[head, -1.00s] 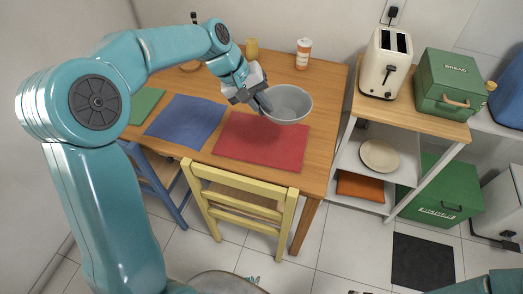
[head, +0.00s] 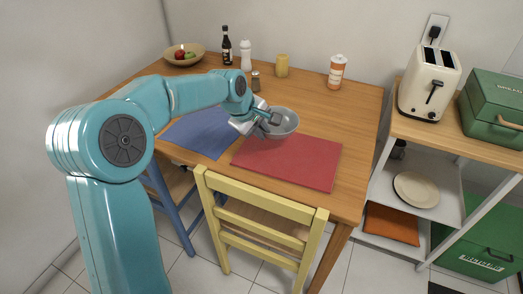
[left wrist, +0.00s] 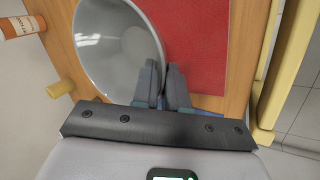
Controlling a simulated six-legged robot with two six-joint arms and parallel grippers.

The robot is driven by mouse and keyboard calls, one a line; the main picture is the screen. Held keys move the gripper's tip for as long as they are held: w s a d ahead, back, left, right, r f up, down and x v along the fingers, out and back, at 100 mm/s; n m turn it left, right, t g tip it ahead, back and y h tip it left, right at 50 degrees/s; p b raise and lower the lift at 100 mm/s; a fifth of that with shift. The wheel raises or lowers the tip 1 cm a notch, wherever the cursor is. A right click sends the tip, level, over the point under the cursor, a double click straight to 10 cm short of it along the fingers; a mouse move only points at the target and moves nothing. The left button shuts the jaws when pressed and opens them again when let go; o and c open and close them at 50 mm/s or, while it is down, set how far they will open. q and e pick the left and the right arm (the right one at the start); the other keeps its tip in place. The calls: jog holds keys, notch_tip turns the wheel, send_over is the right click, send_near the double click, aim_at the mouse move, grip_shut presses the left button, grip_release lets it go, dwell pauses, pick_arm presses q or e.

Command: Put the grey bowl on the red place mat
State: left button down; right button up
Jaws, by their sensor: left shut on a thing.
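The grey bowl (head: 284,124) is at the back left edge of the red place mat (head: 300,165) in the head view, overlapping that edge. My left gripper (head: 268,121) is shut on the bowl's rim. In the left wrist view, the fingers (left wrist: 163,85) pinch the rim of the upright, empty-looking bowl (left wrist: 108,45). The red mat (left wrist: 195,40) lies beside and below it there. I cannot tell whether the bowl touches the table or hangs just above it. My right gripper is out of view.
A blue mat (head: 200,132) lies left of the red one. A yellow chair (head: 262,215) stands at the front edge.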

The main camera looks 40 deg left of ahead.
pick_arm(q)
notch_tip(320, 180, down, 6)
jog(key=shift+r+b, duration=0.1)
jog(key=shift+b, duration=0.4)
jog(key=shift+f, duration=0.2)
jog(key=c, duration=1.1)
grip_release()
jog(key=shift+c, duration=0.2)
jog(key=shift+r, duration=0.1)
